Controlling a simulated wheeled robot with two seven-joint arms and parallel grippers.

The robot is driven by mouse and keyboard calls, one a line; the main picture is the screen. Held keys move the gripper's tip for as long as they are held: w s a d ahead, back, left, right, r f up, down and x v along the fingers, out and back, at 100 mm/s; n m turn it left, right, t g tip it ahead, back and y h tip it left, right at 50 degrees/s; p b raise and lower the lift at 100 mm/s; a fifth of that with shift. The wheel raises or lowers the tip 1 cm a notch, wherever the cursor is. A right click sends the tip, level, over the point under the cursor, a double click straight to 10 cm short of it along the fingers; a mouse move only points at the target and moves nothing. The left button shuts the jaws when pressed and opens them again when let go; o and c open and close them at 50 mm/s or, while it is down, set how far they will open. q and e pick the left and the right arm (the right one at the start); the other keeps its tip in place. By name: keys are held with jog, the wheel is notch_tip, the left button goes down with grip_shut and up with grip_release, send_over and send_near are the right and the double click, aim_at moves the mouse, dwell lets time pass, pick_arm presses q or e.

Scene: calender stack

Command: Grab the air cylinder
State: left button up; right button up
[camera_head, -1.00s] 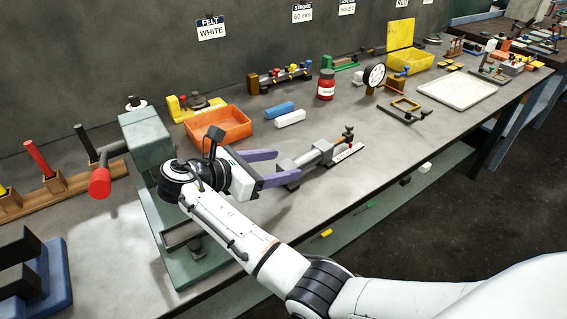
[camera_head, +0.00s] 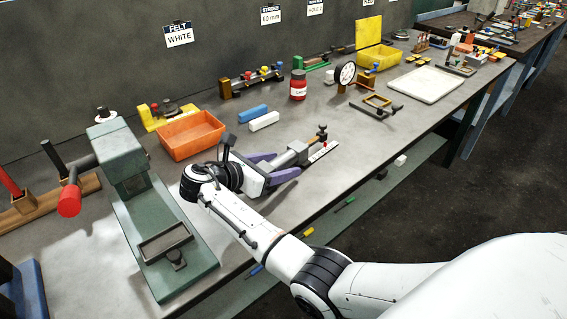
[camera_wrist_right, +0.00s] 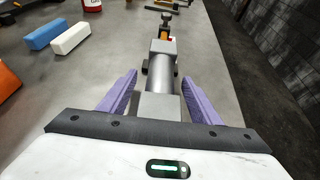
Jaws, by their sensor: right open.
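The air cylinder (camera_head: 297,152) is a grey barrel with square end blocks, lying on the grey bench at the middle of the head view. In the right wrist view the air cylinder (camera_wrist_right: 161,72) runs straight away from the gripper. My right gripper (camera_head: 283,166) has two purple fingers, open. In the right wrist view the fingers of the gripper (camera_wrist_right: 166,92) stand on either side of the near end block and barrel, with visible gaps. The gripper hides part of the cylinder in the head view. My left gripper is not in view.
An orange tray (camera_head: 190,137), a blue block (camera_head: 253,113) and a white block (camera_head: 264,121) lie behind the gripper. A green press (camera_head: 150,205) stands to the left. A red jar (camera_head: 298,86) stands farther back. The bench's front edge is close by.

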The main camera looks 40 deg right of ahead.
grip_shut()
jog(key=shift+r, duration=0.15)
